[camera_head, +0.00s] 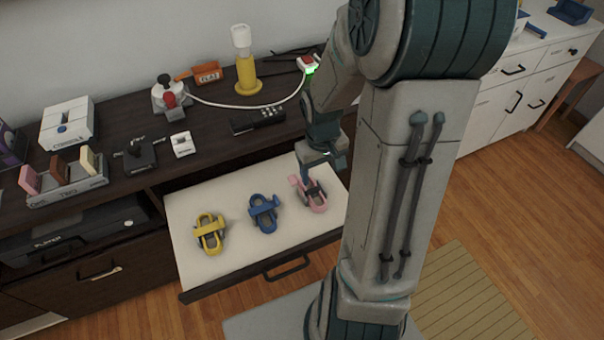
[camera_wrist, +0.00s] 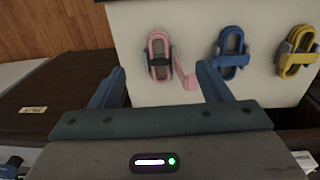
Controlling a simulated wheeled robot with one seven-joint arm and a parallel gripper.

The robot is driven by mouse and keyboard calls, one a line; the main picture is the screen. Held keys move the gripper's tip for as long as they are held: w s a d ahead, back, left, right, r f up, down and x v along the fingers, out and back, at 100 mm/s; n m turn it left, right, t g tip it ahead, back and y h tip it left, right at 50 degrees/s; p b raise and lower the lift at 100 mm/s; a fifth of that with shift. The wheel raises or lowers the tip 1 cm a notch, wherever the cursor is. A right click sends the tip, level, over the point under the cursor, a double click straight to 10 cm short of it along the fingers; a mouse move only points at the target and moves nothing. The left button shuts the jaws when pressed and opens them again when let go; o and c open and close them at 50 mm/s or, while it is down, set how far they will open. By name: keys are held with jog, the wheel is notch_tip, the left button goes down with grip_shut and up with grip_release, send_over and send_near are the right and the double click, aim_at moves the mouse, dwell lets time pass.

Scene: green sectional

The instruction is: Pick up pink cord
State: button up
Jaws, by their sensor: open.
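The pink cord (camera_head: 313,196) is a bundled loop with a dark band, lying at the right end of an open white-bottomed drawer (camera_head: 185,215). In the wrist view the pink cord (camera_wrist: 158,52) lies ahead of the fingers, with its plug end (camera_wrist: 187,78) sticking out to the right. My gripper (camera_head: 318,172) is over the drawer, just behind the cord in the head view. In the wrist view my gripper (camera_wrist: 162,82) is open, with nothing between its two blue fingers. My arm hides the drawer's right end in the head view.
A blue cord (camera_head: 263,213) and a yellow cord (camera_head: 209,235) lie left of the pink one in the drawer. The dark cabinet top (camera_head: 215,145) behind carries a black power strip (camera_head: 257,121), a joystick, boxes and a yellow lamp-like item (camera_head: 246,75). Bare drawer floor surrounds the cords.

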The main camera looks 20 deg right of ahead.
notch_tip(320, 180, down, 5)
jog(key=d+b, duration=0.1)
jog(key=d, duration=0.1)
jog(key=b, duration=0.2)
send_over(322, 206)
jog(key=shift+y, duration=0.3)
jog(key=f, duration=0.8)
jog(key=shift+s+f, duration=0.2)
jog(key=shift+f, duration=0.05)
jog(key=shift+w+f+b, duration=0.15)
jog(key=shift+f+b, duration=0.4)
jog(key=shift+f, duration=0.9)
jog(key=shift+w+f+b, duration=0.1)
jog(key=shift+f+b, duration=0.4)
jog(key=shift+f, duration=0.95)
jog(key=c, duration=1.1)
